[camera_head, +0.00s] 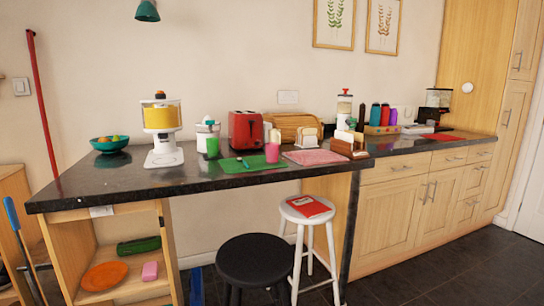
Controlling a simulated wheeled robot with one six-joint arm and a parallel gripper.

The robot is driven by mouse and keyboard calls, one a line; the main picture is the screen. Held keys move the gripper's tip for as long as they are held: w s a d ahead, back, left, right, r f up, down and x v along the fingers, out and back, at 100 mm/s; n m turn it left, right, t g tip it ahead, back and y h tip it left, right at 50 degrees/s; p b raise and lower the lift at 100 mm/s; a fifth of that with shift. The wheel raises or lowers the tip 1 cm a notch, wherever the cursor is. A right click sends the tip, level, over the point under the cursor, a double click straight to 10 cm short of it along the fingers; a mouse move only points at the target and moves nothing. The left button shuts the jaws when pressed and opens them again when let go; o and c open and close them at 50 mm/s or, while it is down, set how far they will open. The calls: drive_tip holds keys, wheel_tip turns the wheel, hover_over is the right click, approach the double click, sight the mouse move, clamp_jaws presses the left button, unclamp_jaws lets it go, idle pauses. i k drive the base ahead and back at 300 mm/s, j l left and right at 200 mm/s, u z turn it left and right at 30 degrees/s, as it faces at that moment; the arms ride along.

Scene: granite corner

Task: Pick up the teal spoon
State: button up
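A small thin teal item (245,164), which looks like the teal spoon, lies on the green board (265,164) near the front edge of the dark counter. It is too small for me to make out its shape clearly. A pink cup (271,153) stands on the board just to its right, and a green cup (212,147) stands to its left. My gripper does not show in this view.
The dark granite counter (120,182) also holds a red toaster (245,130), a white and yellow juicer (162,130), a teal bowl (109,144) and a pink cloth (315,157). A black stool (254,260) and a white stool (292,213) stand in front.

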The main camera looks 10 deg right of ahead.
sight(240, 159)
drive_tip(key=i+l, duration=0.25)
drive_tip(key=i, duration=0.3)
drive_tip(key=i+l, duration=0.2)
drive_tip(key=i, duration=0.3)
drive_tip(key=i+l+u, duration=0.1)
drive_tip(key=i+l, duration=0.15)
drive_tip(key=i, duration=0.3)
drive_tip(key=i+l, duration=0.3)
drive_tip(key=i, duration=0.2)
